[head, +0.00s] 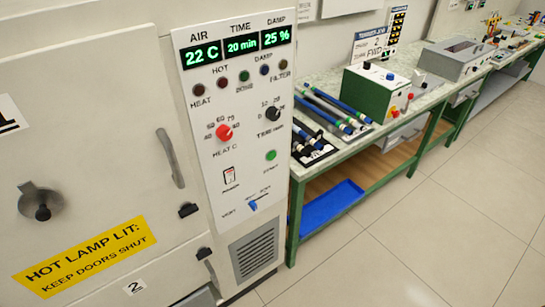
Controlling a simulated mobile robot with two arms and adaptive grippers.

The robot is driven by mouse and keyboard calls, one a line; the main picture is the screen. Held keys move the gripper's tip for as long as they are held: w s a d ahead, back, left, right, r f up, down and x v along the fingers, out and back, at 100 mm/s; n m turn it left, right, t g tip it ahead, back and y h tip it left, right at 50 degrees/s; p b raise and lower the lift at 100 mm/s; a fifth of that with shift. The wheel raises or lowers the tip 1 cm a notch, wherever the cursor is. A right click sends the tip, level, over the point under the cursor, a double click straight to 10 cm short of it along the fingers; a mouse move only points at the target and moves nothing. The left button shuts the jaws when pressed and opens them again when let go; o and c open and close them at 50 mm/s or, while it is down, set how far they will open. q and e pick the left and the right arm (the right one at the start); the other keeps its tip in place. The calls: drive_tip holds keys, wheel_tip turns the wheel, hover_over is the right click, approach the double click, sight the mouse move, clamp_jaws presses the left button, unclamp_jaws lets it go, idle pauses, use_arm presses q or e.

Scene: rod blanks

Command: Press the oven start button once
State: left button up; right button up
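The oven's control panel (240,150) stands left of centre in the head view. The green start button (271,155) is on its lower right, below the dark time knob (272,114), with a label under it. The display (239,47) reads 22 C, 20 min and 25 %. The row of small indicator lamps (244,76) below it looks dark. A red heat knob (224,132) is left of the time knob. Neither of my grippers is in view, and nothing covers the button.
The white oven doors (95,120) look shut. A power switch (229,176) and blue vent lever (253,205) are low on the panel. A green-framed bench (335,160) with rods and a green-and-white box (375,92) stands right. The tiled floor (420,250) is clear.

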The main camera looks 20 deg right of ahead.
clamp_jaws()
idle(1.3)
